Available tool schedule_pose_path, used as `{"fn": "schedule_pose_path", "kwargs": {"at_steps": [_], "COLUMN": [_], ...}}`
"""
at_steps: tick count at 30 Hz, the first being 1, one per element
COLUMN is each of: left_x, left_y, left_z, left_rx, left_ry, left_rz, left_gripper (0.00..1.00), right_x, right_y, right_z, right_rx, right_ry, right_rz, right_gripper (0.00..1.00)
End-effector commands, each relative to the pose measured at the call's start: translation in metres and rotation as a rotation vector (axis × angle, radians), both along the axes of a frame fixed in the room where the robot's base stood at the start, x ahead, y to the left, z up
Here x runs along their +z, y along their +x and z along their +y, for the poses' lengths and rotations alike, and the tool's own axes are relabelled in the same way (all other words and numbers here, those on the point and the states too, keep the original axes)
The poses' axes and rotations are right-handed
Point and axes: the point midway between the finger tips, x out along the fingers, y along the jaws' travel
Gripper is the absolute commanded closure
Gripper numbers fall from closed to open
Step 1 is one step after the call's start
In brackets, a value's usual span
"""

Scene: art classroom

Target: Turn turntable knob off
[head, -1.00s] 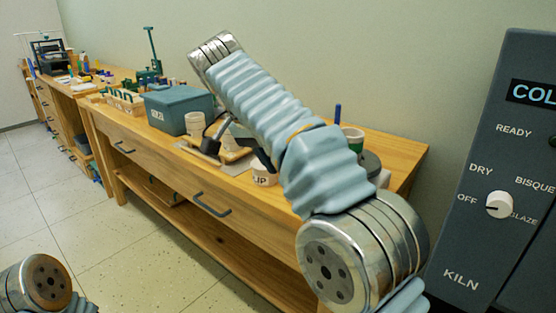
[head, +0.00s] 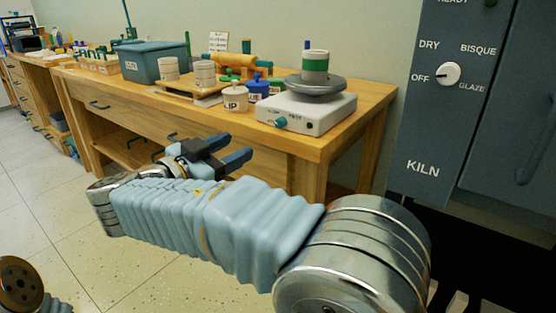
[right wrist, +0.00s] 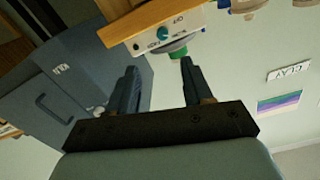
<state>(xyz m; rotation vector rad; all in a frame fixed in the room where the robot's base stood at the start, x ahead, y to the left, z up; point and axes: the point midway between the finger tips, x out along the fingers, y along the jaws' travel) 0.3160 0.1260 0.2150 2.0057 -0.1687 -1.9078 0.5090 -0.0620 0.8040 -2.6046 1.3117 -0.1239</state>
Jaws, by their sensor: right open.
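The turntable (head: 318,116) is a white box with a grey round plate on top, at the right end of the wooden table. Its small teal knob (head: 280,122) is on the front face; its setting is too small to read. A white and green pot (head: 315,62) stands on the plate. My right gripper (head: 240,146) is open and empty, in front of the table edge, left of the knob and apart from it. In the right wrist view the turntable (right wrist: 185,28) and knob (right wrist: 162,33) appear upside down beyond the open fingers (right wrist: 158,66). My left gripper is out of view.
The wooden table (head: 370,97) holds a slip jar (head: 235,98), a blue jar (head: 257,88), white pots and a teal bin (head: 152,62) left of the turntable. A grey kiln panel (head: 440,120) with a white dial (head: 448,74) stands at the right.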

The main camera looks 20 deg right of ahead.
Motion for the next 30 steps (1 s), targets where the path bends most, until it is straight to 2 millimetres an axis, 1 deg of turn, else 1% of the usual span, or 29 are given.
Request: {"fn": "schedule_pose_path", "kwargs": {"at_steps": [1, 2, 5, 8, 15, 19, 24, 30], "left_x": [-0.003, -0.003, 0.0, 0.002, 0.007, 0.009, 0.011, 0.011], "left_y": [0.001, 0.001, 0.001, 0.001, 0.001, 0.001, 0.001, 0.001], "left_z": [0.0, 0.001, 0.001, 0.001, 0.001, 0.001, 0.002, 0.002], "left_rx": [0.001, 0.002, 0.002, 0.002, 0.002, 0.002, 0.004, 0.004], "left_ry": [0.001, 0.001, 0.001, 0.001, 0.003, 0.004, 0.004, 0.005], "left_rz": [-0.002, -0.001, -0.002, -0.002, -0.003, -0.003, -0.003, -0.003], "left_gripper": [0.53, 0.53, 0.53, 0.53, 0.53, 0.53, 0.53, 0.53], "right_x": [-0.003, -0.002, 0.0, 0.0, 0.001, 0.001, 0.0, 0.0], "right_y": [0.001, 0.002, 0.009, 0.021, 0.055, 0.07, 0.082, 0.085], "right_z": [0.001, 0.001, -0.007, -0.023, -0.068, -0.087, -0.101, -0.105], "right_rx": [0.017, 0.021, 0.024, 0.021, 0.019, 0.019, 0.02, 0.022], "right_ry": [-0.009, -0.011, -0.011, -0.01, -0.012, -0.011, -0.011, -0.01], "right_rz": [-0.019, -0.027, -0.031, -0.029, -0.028, -0.028, -0.028, -0.028], "right_gripper": [0.5, 0.5, 0.5, 0.5, 0.5, 0.5, 0.5, 0.5]}}
